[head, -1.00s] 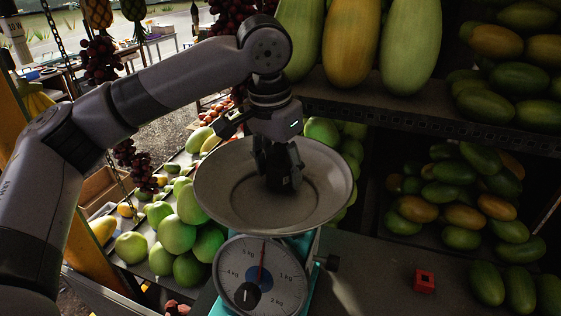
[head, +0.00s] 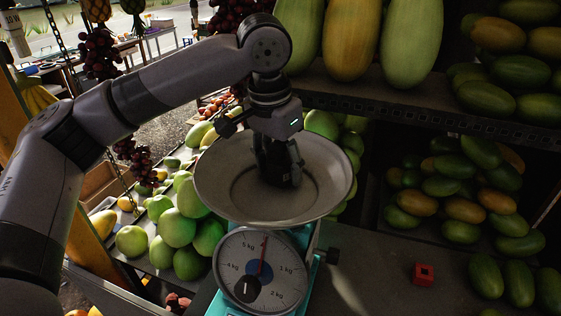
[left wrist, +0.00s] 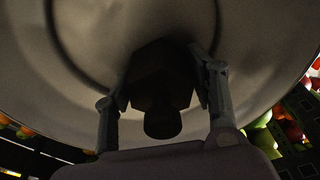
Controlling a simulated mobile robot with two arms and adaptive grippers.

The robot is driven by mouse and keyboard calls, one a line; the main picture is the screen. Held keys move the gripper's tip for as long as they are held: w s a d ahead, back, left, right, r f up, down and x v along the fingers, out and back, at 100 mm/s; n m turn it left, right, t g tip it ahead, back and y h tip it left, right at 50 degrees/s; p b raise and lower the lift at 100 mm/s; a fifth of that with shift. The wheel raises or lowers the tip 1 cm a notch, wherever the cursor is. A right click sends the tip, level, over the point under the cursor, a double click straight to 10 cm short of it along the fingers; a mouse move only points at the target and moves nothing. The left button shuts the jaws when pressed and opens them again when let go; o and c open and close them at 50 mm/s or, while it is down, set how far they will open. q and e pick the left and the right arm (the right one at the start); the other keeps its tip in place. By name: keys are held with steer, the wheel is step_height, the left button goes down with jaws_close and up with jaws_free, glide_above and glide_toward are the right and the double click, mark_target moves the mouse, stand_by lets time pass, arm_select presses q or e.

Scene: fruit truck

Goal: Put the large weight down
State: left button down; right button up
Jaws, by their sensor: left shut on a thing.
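My left gripper (head: 278,163) points down into the metal pan (head: 330,165) of the turquoise scale (head: 262,270). In the left wrist view, the gripper (left wrist: 160,95) is shut on the large weight (left wrist: 161,80), a dark hexagonal block with a round knob, between its two fingers. The pan fills the background behind the weight there. In the head view the dark fingers largely hide the weight. I cannot tell whether the weight touches the pan. The dial needle stands close to the top of the dial. My right gripper is not in view.
A small red block (head: 424,275) lies on the grey counter right of the scale. Green fruit (head: 178,228) is piled left of the scale. Large melons (head: 350,40) stand on the shelf behind, close to my left arm. Several green mangoes (head: 487,280) lie at the right.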

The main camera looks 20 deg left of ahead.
arm_select(q)
steer(key=c, duration=0.7)
jaws_free()
steer(key=shift+s, duration=0.1)
steer(key=shift+c, duration=0.2)
steer(key=shift+o, duration=0.7)
steer(key=shift+f, duration=0.15)
